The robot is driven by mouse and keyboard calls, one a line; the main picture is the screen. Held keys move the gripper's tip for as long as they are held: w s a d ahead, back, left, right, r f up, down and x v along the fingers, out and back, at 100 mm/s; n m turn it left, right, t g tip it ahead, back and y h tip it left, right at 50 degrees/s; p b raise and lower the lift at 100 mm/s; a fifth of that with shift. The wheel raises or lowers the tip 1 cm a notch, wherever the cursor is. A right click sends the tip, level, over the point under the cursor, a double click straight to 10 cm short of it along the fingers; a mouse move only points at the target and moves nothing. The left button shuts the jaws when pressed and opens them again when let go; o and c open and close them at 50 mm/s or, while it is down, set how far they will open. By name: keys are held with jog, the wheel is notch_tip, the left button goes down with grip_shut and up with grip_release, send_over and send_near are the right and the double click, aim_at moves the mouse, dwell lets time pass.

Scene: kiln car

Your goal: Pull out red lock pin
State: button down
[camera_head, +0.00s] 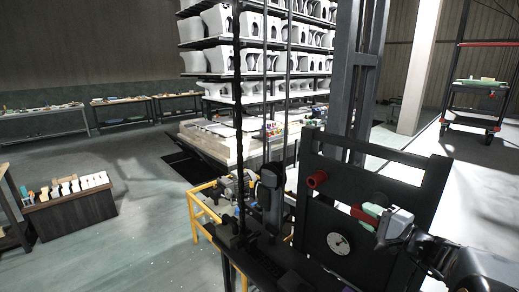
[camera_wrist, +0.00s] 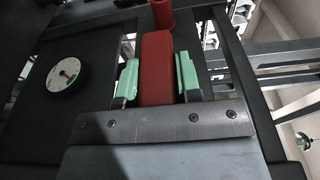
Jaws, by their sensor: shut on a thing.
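The red lock pin (camera_wrist: 156,65) shows in the wrist view as a thick red bar between the two mint-green finger pads of my gripper (camera_wrist: 157,82), which is shut on it. In the head view the pin's red end (camera_head: 362,216) pokes out past my gripper (camera_head: 376,213), in front of the black upright plate (camera_head: 342,200). A separate red cylinder (camera_head: 318,179) sticks out of the same plate up and to the left; it also shows in the wrist view (camera_wrist: 162,12), just beyond the bar. The finger pads hide part of the pin, and I cannot see how deep it sits.
A round white dial (camera_head: 339,243) is on the plate below the pin. Behind stand a tall rack of white ceramic ware (camera_head: 215,60) and yellow rails (camera_head: 203,205). A wooden box of pale pieces (camera_head: 70,208) is at left. Open floor lies between.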

jog(key=shift+s+a, duration=0.25)
dwell(0.5)
jog(key=s+a+b, duration=0.3)
jog(key=s+a, duration=0.1)
jog(key=a, duration=0.1)
jog(key=shift+s, duration=0.2)
dwell(0.5)
jog(key=s+a+b, duration=0.2)
jog(key=s+a, duration=0.2)
jog(key=shift+s+a, duration=0.15)
jog(key=shift+a, duration=0.1)
